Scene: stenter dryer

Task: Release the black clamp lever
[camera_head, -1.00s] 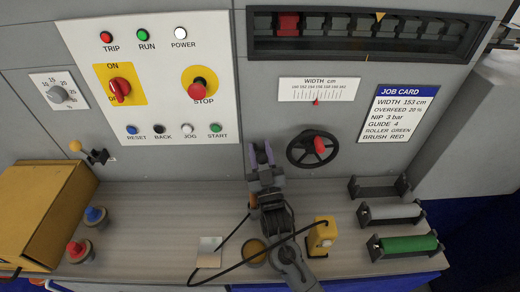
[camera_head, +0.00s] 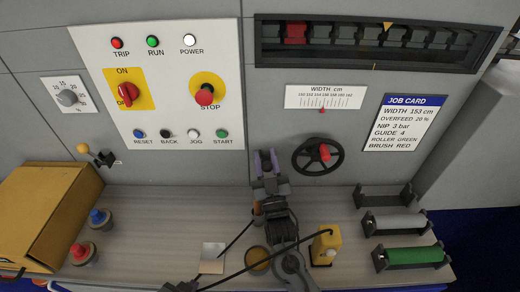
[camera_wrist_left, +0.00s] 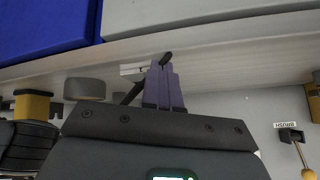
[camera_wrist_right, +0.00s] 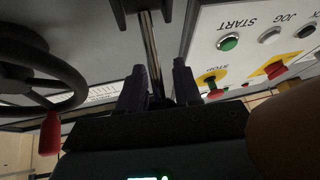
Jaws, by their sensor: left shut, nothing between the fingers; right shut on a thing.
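My right gripper (camera_head: 266,158) is low in front of the wall, between the START button and the handwheel. In the right wrist view its dark fingers (camera_wrist_right: 159,78) are shut on a slim dark bar with bright edges, which looks like the black clamp lever (camera_wrist_right: 150,42). The bar runs from a black bracket (camera_wrist_right: 143,8) at the top edge. In the head view my gripper hides it. My left gripper (camera_wrist_left: 163,82) has its purple fingers together and empty, near the bench's front edge. I cannot make it out clearly in the head view.
The handwheel (camera_head: 317,156) is close to the right of my right gripper, and the button panel (camera_head: 160,70) is on its left. A yellow device (camera_head: 326,246) with a black cable stands on the bench. Roller racks (camera_head: 412,257) are at right, a yellow box (camera_head: 40,215) at left.

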